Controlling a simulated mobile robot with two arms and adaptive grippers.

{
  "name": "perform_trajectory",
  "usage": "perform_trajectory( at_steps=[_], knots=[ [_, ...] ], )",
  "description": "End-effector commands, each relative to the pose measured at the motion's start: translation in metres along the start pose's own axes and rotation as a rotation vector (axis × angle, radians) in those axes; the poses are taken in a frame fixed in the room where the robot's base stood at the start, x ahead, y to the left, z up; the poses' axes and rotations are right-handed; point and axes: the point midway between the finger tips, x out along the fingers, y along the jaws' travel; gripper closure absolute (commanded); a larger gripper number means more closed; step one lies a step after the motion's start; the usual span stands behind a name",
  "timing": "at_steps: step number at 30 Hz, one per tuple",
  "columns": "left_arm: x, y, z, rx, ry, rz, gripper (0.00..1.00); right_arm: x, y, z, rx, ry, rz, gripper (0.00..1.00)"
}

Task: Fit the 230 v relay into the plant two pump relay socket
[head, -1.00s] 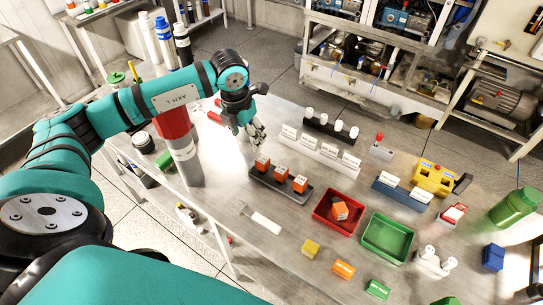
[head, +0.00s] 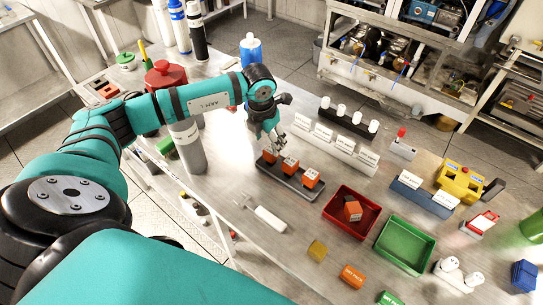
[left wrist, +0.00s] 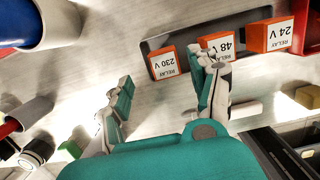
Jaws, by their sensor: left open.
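The 230 V relay (left wrist: 163,65) is an orange block with a white label, at the left end of a row of three in the left wrist view. It also shows as the leftmost block (head: 269,156) in the head view. The 48 V relay (left wrist: 221,43) and 24 V relay (left wrist: 270,37) stand beside it on a dark tray (head: 266,169). My left gripper (left wrist: 168,88) is open and empty, its fingers spread near the 230 V relay; in the head view it hangs just above that end of the tray. I cannot make out the plant two pump relay socket. My right gripper is out of view.
A red bin (head: 334,216) holding an orange block and a green bin (head: 391,262) stand right of the tray. A row of white labelled blocks (head: 345,146) stands behind. A white-handled tool (head: 270,218) lies in front. A grey cylinder (head: 189,150) stands left.

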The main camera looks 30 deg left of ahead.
Motion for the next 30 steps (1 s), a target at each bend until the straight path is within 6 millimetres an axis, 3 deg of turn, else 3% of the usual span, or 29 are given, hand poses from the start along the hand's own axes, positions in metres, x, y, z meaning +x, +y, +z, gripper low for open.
perform_trajectory(
  at_steps=[5, 12, 20, 30],
  knots=[
    [0.014, -0.003, -0.001, 0.000, 0.002, 0.000, 0.38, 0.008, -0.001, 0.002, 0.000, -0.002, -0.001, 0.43],
    [0.051, -0.007, -0.001, -0.001, 0.001, 0.000, 0.38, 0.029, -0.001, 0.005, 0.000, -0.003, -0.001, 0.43],
    [0.052, -0.006, 0.000, 0.000, 0.000, 0.001, 0.38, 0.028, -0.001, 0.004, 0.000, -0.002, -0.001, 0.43],
    [0.051, -0.006, 0.000, 0.000, 0.000, 0.000, 0.82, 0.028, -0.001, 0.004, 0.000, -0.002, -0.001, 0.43]
  ],
)
